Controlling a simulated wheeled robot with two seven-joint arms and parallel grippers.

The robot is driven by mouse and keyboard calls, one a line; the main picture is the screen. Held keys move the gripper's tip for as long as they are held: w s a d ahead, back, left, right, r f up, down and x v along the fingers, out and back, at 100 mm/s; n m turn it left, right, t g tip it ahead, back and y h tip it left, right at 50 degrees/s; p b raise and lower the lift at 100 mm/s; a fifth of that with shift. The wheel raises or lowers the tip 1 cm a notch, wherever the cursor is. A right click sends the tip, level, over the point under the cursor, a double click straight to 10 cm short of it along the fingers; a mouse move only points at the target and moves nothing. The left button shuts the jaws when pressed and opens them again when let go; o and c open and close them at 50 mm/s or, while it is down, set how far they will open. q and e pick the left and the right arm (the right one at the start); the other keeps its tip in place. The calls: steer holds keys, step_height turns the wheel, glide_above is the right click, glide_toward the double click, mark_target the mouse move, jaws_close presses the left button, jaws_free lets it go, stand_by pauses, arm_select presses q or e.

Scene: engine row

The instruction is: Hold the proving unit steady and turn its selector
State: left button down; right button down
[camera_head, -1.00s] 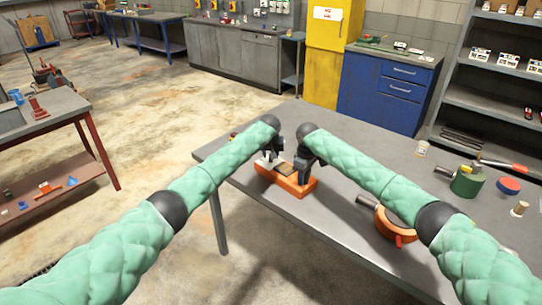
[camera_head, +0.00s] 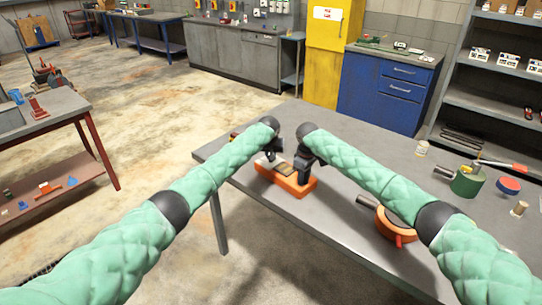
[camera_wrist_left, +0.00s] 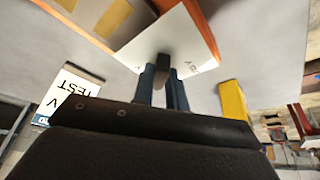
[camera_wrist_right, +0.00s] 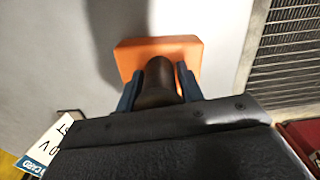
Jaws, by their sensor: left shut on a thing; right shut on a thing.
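The proving unit (camera_head: 294,187) is a long orange body lying on the grey table, with a white sloped face at its left end. In the left wrist view, my left gripper (camera_wrist_left: 164,78) is shut on a small dark selector knob (camera_wrist_left: 163,60) on the white face (camera_wrist_left: 190,38). In the right wrist view, my right gripper (camera_wrist_right: 158,78) is shut on a dark round grip (camera_wrist_right: 156,90) standing on the orange body (camera_wrist_right: 158,48). My fingers hide part of both grips. Lettering near the knob is too blurred to read.
To the right are an orange ring-shaped thing (camera_head: 385,226), a green cylinder (camera_head: 466,183) and a small white pot (camera_head: 422,149). A left table (camera_head: 72,104) stands apart.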

arm_select(q)
steer(key=m, duration=0.2)
steer(key=m+h, duration=0.1)
steer(key=m, duration=0.1)
steer(key=shift+a+h, duration=0.15)
steer(key=shift+h, duration=0.15)
steer(key=shift+w+a+m+g+h, duration=0.1)
steer(key=shift+m+g+h, duration=0.4)
steer(key=shift+m, duration=1.3)
steer(key=c, duration=1.4)
jaws_free()
steer(key=v, duration=1.2)
steer(key=shift+a, duration=0.1)
steer(key=shift+w, duration=0.1)
arm_select(e)
steer(key=c, duration=0.8)
jaws_free()
